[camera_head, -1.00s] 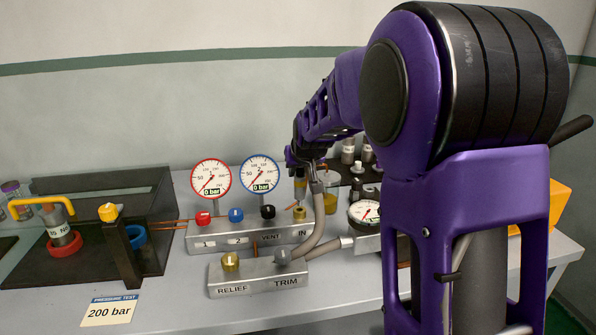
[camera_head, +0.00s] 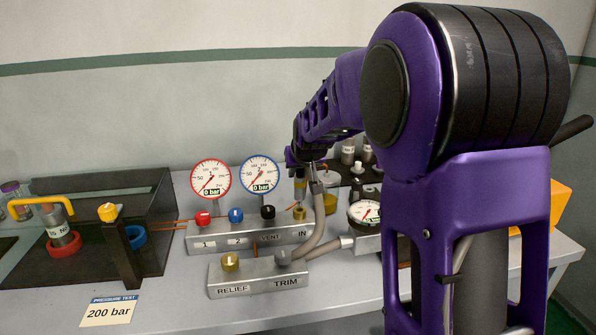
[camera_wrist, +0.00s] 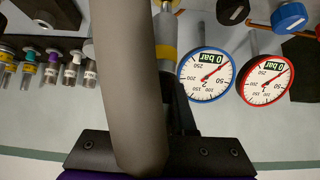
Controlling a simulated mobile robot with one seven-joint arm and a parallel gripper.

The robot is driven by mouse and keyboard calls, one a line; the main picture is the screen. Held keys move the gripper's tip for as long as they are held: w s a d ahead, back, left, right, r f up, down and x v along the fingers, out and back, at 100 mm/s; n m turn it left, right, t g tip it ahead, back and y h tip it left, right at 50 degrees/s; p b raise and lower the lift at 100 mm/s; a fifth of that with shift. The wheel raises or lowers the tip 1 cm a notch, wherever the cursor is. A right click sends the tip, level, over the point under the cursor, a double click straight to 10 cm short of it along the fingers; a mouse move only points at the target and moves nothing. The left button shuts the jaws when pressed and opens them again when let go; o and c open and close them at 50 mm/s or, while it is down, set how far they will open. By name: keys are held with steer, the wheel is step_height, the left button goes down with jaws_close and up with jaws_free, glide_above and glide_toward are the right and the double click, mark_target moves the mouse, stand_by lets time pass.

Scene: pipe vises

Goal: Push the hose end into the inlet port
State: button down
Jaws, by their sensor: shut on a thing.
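My gripper (camera_head: 314,172) is over the right end of the manifold, shut on the grey hose (camera_head: 318,222) near its upper end. The hose bends down from my gripper and to the left, towards the TRIM block. A metallic fitting (camera_head: 317,187) shows on the hose just below the fingers. The brass inlet port (camera_head: 299,212) is above the IN label, just left of the hose; I see no contact between them. In the wrist view, the hose (camera_wrist: 128,85) crosses the middle, close to the camera, and hides much of the fingers. The hose tip cannot be made out.
Red (camera_head: 210,178) and blue (camera_head: 259,174) gauges stand behind the manifold (camera_head: 240,232), above its valve knobs. The RELIEF/TRIM block (camera_head: 258,280) is in front. A smaller gauge (camera_head: 364,212) is at the right. Banded bottles (camera_wrist: 50,72) stand at the left in the wrist view.

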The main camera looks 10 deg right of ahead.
mark_target(298, 182)
steer(key=shift+f, duration=1.55)
steer(key=c, duration=0.7)
jaws_free()
